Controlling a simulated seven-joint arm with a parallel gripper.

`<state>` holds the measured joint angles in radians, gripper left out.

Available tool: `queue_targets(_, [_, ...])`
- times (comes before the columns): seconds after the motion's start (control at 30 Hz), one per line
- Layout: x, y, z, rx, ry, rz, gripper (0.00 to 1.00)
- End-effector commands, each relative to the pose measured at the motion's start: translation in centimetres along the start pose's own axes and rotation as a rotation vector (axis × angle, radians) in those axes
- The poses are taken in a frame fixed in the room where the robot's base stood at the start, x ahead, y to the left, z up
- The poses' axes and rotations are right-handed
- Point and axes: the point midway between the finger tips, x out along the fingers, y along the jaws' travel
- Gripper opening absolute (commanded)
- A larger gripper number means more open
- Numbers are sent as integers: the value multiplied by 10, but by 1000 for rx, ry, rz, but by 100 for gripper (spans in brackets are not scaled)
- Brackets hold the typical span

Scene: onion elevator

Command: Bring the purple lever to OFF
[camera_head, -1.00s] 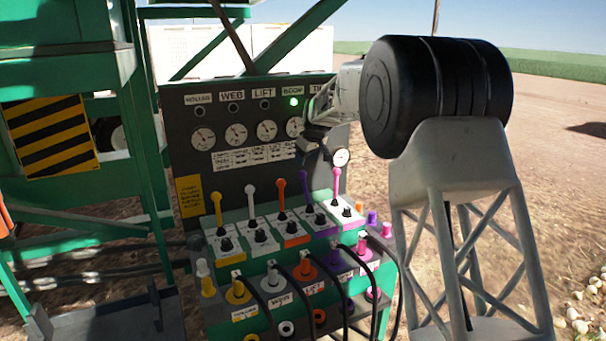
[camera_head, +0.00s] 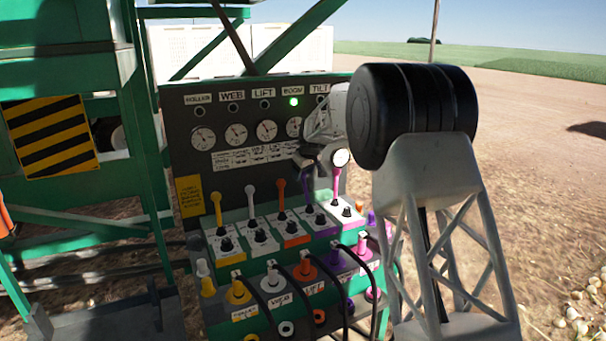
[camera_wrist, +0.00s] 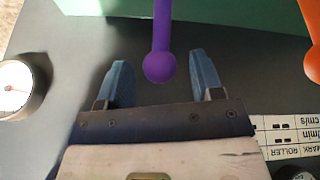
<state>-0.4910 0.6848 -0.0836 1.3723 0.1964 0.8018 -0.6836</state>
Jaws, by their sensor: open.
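The purple lever (camera_head: 305,187) stands fourth in the row of levers on the control panel, between the orange and pink ones. Its upper end is close below my gripper and partly hidden by it in the head view. In the wrist view the purple lever (camera_wrist: 162,40) has its round knob between my two blue fingers, apart from both. My gripper (camera_wrist: 160,82) is open; in the head view it (camera_head: 312,160) hangs in front of the gauge board. The lever's ON and OFF marks cannot be read.
The yellow (camera_head: 217,208), white (camera_head: 250,200), orange (camera_head: 281,195) and pink (camera_head: 336,185) levers stand beside it. Hoses and coloured couplings fill the lower tier. A green lamp (camera_head: 294,101) glows under the BOOM label. A round gauge (camera_wrist: 20,88) is at the left in the wrist view.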

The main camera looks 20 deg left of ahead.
Motion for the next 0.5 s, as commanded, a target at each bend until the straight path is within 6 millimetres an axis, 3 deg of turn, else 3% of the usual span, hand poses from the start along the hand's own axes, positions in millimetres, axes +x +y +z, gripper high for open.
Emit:
queue_targets(0.4, [5,0,0,0,0,0,60])
queue_targets(0.5, [5,0,0,0,0,0,47])
